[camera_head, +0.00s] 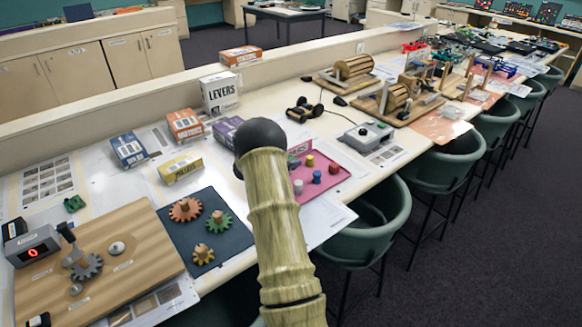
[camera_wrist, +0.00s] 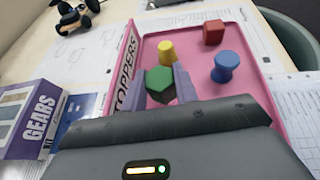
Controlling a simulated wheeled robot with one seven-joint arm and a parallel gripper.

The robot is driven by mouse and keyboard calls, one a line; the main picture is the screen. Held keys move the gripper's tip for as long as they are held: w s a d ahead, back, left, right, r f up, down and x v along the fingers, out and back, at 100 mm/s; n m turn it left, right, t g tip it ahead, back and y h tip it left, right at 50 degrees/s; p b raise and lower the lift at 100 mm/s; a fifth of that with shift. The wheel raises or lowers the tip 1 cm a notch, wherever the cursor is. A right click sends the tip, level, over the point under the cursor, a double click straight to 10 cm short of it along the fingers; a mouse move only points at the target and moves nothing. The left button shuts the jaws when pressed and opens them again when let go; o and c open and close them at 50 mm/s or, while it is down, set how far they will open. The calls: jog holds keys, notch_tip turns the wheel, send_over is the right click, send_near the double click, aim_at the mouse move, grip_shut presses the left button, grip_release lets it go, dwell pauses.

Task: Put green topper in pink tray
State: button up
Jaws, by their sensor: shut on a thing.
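My gripper (camera_wrist: 163,84) is shut on the green topper (camera_wrist: 160,82), a small faceted piece held between its two purple-grey fingers. In the wrist view the green topper appears against the floor of the pink tray (camera_wrist: 265,62), just inside the wall marked TOPPERS. I cannot tell its height above the floor. A yellow topper (camera_wrist: 166,51), a red one (camera_wrist: 213,32) and a blue one (camera_wrist: 226,67) stand in the tray. In the head view the pink tray (camera_head: 340,180) also holds a pale piece (camera_head: 298,187). My arm hides the gripper and green topper there.
A purple GEARS box (camera_wrist: 28,117) stands left of the tray in the wrist view. A dark mat (camera_head: 208,237) with gears and a wooden gear board (camera_head: 145,240) lie left of my arm. A control box (camera_head: 367,136) and green chairs (camera_head: 370,225) are to the right.

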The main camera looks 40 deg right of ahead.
jog(key=shift+f, duration=1.3)
jog(key=shift+f, duration=0.2)
jog(key=o, duration=0.9)
jog(key=shift+r, duration=0.1)
jog(key=shift+o, duration=0.2)
jog(key=shift+r, duration=0.15)
jog(key=b+v, duration=0.2)
jog(key=v, duration=0.9)
jog(key=shift+a, duration=0.35)
jog(key=shift+a+r, duration=0.1)
jog(key=shift+a, duration=0.05)
